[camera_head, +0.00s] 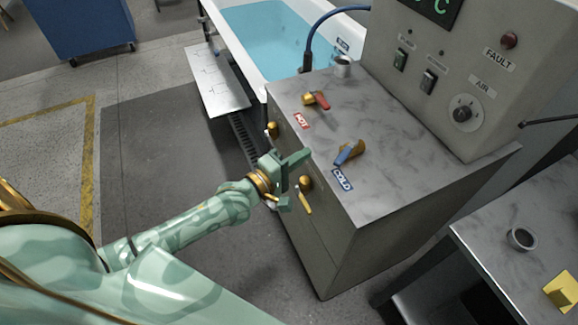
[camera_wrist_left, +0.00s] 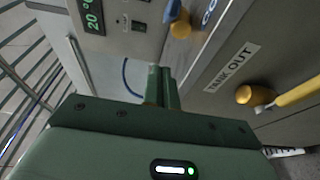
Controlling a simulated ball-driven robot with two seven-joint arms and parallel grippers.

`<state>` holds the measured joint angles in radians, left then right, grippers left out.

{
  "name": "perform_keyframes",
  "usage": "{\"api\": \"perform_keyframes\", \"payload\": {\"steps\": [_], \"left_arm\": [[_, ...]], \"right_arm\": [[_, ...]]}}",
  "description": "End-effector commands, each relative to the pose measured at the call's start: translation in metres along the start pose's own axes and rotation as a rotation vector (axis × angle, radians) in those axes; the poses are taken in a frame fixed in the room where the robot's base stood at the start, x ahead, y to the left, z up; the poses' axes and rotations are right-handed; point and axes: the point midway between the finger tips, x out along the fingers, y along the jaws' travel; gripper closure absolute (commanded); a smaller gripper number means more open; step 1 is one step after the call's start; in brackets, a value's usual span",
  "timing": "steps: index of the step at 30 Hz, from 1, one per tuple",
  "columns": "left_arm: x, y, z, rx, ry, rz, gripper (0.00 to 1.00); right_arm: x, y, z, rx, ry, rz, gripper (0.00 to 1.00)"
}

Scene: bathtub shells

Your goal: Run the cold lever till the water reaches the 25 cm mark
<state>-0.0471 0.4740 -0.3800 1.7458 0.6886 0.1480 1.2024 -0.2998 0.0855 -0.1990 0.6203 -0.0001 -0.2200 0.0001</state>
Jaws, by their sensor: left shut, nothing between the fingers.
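The cold lever (camera_head: 347,154), a blue handle on a brass body, sits on the grey marbled top of the console beside a blue COLD label (camera_head: 342,179). It also shows at the top of the left wrist view (camera_wrist_left: 180,27). The tub (camera_head: 233,47) stands behind the console and holds blue water (camera_head: 268,35); I cannot read any 25 cm mark. My left gripper (camera_head: 304,155) is shut and empty, at the console's left side, left of the cold lever and apart from it. Its closed fingers show in the left wrist view (camera_wrist_left: 163,86). My right gripper is out of view.
The red hot lever (camera_head: 321,100) is farther back on the console. A brass valve (camera_head: 305,183) with a yellow handle, labelled TANK OUT (camera_wrist_left: 232,67), is on the console's side, close to my left gripper. A control panel (camera_head: 450,75) rises behind. A metal table (camera_head: 485,235) stands right.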

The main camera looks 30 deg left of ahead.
Motion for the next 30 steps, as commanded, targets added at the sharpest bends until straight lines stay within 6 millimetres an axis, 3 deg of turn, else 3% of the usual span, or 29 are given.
{"api": "perform_keyframes", "payload": {"steps": [5, 13, 30], "left_arm": [[0.035, -0.001, 0.003, -0.001, -0.001, 0.001, 1.00], [0.040, 0.000, 0.035, 0.001, -0.001, 0.000, 1.00], [0.041, 0.002, 0.041, 0.000, 0.017, 0.001, 1.00]], "right_arm": [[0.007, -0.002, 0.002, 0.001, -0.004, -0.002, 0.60], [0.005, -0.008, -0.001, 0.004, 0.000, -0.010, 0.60], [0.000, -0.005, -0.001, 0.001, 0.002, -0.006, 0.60]]}}
